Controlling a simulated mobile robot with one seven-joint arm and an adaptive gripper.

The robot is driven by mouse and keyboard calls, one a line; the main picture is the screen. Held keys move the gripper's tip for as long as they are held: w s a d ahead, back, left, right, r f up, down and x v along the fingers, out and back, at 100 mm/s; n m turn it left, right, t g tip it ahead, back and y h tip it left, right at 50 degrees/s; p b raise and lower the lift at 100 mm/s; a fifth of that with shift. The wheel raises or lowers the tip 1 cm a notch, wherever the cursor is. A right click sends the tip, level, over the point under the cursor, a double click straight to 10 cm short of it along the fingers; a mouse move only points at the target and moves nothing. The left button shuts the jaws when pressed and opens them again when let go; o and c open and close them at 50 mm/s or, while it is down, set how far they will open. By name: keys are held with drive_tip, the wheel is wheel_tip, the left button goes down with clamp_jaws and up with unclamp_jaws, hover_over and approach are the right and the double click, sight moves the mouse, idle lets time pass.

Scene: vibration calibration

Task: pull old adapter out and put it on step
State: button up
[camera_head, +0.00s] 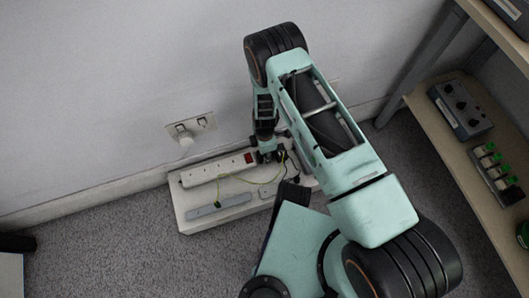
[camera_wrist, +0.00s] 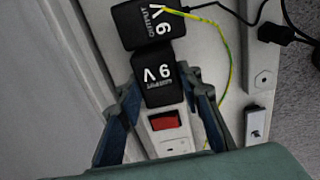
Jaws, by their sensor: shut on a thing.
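Two black adapters marked "OUTPUT 9V" show in the wrist view. The nearer adapter (camera_wrist: 158,82) is between the fingers of my gripper (camera_wrist: 160,88), beside the red switch of the white power strip (camera_wrist: 172,140). The other adapter (camera_wrist: 147,24) is just beyond it, with a black cable. I cannot tell whether the held adapter is still seated in the strip. In the head view my gripper (camera_head: 267,153) is at the strip's right part, and my arm hides much of it. The power strip (camera_head: 207,171) lies on the white step (camera_head: 188,221) against the wall.
A grey bar (camera_head: 219,205) lies on the step's front, and a yellow-green cable (camera_head: 236,180) loops across it. A wall socket (camera_head: 191,125) with a white plug is above. A wooden shelf (camera_head: 450,145) with devices stands at right.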

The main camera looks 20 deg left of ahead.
drive_tip(key=shift+f, duration=0.35)
idle(0.5)
drive_tip(key=o, duration=1.2)
drive_tip(key=shift+r+p, duration=1.65)
drive_tip(key=shift+r, duration=0.85)
wheel_tip(320, 180, up, 12)
